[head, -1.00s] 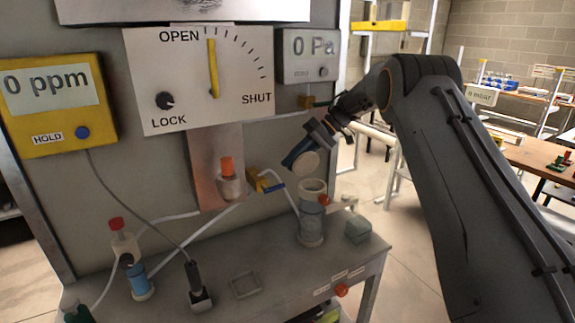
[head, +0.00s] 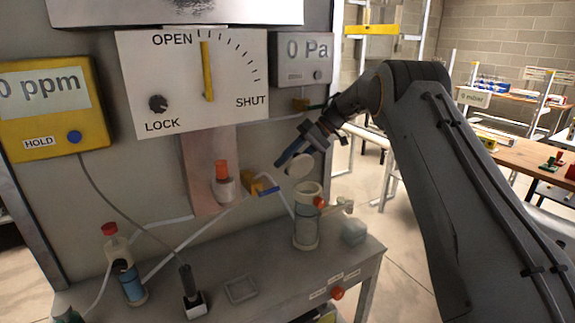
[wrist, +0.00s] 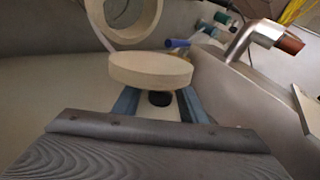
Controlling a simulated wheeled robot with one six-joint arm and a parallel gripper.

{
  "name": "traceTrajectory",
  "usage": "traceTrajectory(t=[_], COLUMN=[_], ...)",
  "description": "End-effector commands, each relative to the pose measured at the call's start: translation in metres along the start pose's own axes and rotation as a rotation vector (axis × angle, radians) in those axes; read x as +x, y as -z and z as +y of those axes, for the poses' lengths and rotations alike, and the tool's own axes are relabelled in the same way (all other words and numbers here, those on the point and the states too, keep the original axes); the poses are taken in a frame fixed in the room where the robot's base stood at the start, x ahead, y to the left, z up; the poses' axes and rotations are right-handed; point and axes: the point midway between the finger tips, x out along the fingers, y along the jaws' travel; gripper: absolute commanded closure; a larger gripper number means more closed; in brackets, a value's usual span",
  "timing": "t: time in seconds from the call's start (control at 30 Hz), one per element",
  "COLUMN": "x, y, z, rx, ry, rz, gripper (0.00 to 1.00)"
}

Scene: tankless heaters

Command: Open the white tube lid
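The white tube lid (head: 301,165) is a round cream disc, off the tube and tilted above its rim. The tube (head: 306,218) stands upright at the right of the bench, with its round top opening showing. My gripper (head: 293,156) is above and behind the rim, its blue fingers closed on the back of the lid. In the wrist view the lid (wrist: 150,70) is in front of the fingers (wrist: 158,104), and the ring-shaped tube rim (wrist: 130,32) lies beyond, apart from it. The exact finger contact is partly hidden by the lid.
A metal side tap (head: 340,205) sticks out right of the tube, above a small translucent block (head: 353,232). A yellow valve (head: 262,184) and a red-capped fitting (head: 222,178) are to its left. The dial panel (head: 200,80) rises behind. A square recess (head: 241,289) lies on the bench.

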Motion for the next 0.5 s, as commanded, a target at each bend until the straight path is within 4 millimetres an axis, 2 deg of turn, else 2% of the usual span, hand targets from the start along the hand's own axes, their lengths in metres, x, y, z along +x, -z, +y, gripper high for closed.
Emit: traceTrajectory(t=[0.5], x=[-0.069], y=[0.001], z=[0.002], rx=[-0.001], ry=[-0.001], rz=[0.002], gripper=[0.62])
